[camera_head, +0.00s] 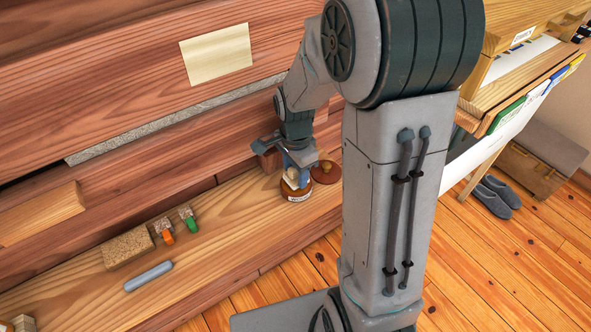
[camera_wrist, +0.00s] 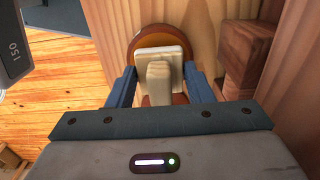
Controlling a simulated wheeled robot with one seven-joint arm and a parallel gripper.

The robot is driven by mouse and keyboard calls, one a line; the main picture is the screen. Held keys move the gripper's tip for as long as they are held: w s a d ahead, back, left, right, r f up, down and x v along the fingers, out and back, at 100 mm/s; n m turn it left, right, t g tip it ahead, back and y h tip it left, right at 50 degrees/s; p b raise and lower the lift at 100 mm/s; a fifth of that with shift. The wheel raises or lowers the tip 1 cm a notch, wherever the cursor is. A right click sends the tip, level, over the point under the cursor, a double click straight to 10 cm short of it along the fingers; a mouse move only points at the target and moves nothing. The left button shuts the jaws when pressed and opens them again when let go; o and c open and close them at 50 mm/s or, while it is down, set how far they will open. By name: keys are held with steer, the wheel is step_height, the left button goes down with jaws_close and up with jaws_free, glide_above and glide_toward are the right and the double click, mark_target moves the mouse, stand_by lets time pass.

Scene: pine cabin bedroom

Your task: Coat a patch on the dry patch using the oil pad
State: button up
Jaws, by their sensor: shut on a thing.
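My gripper (camera_head: 296,172) points down at the shelf, with its blue fingers on both sides of a pale pad's grip block. In the wrist view my gripper (camera_wrist: 160,80) is shut on this cream oil pad (camera_wrist: 173,54), which has a squarish plate. The pad (camera_head: 291,181) is at the mouth of a round reddish-brown labelled tin (camera_head: 297,196). The tin's rim (camera_wrist: 134,45) shows around the plate; whether the pad touches the contents is hidden. A pale yellow rectangle (camera_head: 215,54) on the log wall, apparently the dry patch, is up and left of my gripper.
A round brown lid (camera_head: 326,173) lies right of the tin, near a wooden block (camera_wrist: 247,55). Left along the shelf are a cork block (camera_head: 128,248), two small clips (camera_head: 165,232) with orange and green parts, and a grey-blue rod (camera_head: 148,276). A desk (camera_head: 520,85) stands right.

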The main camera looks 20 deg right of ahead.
steer(key=shift+f+b, duration=0.45)
steer(key=shift+f, duration=0.15)
stand_by(1.2)
steer(key=shift+r, duration=0.1)
steer(key=shift+r+p, duration=2.7)
steer(key=shift+r, duration=0.75)
